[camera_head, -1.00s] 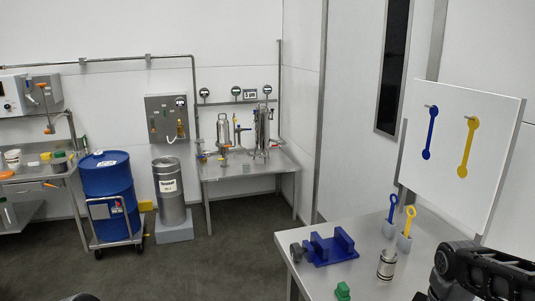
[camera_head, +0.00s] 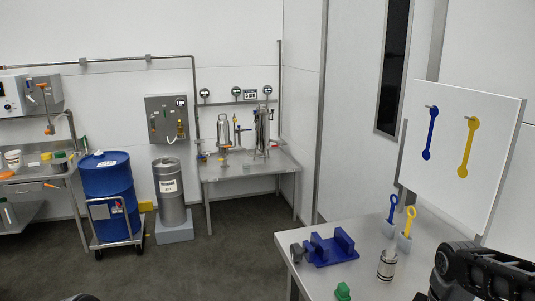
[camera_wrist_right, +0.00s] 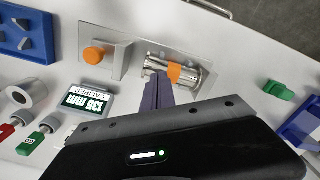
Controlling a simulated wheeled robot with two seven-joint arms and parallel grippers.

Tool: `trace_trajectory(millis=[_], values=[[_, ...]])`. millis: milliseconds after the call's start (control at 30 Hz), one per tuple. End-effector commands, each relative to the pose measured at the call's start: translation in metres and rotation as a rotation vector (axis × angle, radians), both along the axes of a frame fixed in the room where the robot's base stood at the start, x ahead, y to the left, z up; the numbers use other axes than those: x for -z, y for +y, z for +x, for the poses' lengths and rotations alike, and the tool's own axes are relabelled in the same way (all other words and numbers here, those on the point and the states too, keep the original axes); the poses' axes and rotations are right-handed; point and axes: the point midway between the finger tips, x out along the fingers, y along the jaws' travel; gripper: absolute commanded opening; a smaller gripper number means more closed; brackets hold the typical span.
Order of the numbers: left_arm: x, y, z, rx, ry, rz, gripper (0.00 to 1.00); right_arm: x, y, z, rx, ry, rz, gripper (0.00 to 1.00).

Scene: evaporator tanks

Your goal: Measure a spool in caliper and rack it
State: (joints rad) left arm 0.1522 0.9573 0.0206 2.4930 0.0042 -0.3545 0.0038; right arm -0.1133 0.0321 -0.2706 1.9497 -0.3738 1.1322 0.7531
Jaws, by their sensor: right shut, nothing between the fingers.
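In the right wrist view, a silver metal cylinder (camera_wrist_right: 156,62), which looks like the spool, lies on its side against a metal plate. An orange piece (camera_wrist_right: 184,77) crosses its front. The caliper's display (camera_wrist_right: 87,97) reads about 135 mm, and an orange knob (camera_wrist_right: 94,55) sits on the plate beside it. My right gripper (camera_wrist_right: 161,80) is shut and empty, its fingertips just in front of the cylinder; I cannot tell whether they touch it. In the head view my right arm shows at the lower right, but its gripper is out of frame. My left gripper is not in view.
A blue fixture (camera_head: 344,241), a banded metal cylinder (camera_head: 387,268) and a green block (camera_head: 343,291) stand on the table. Blue (camera_head: 392,204) and yellow (camera_head: 410,217) tools stand behind. In the wrist view, a grey ring (camera_wrist_right: 25,93) and blue rack (camera_wrist_right: 15,42) are at left.

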Motion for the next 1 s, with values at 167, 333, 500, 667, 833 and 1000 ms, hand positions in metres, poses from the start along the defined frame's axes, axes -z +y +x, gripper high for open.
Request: trace_trajectory(millis=[167, 333, 500, 667, 833, 1000], values=[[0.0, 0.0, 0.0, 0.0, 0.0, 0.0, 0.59, 0.0, 0.0, 0.0, 0.0, 0.0, 0.0, 0.0], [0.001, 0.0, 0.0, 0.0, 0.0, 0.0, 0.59, 0.001, 0.0, 0.0, 0.0, 0.0, 0.0, 0.0], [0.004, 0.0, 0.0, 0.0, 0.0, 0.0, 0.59, 0.004, 0.0, 0.0, 0.0, 0.0, 0.0, 0.0], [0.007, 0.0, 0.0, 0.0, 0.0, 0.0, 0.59, 0.009, 0.0, 0.0, 0.0, 0.0, 0.0, 0.0], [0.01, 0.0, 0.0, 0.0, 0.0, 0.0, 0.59, 0.013, 0.0, 0.0, 0.0, 0.0, 0.0, 0.0], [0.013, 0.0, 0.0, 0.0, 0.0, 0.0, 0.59, 0.017, 0.0, 0.0, 0.0, 0.0, 0.0, 0.0]])
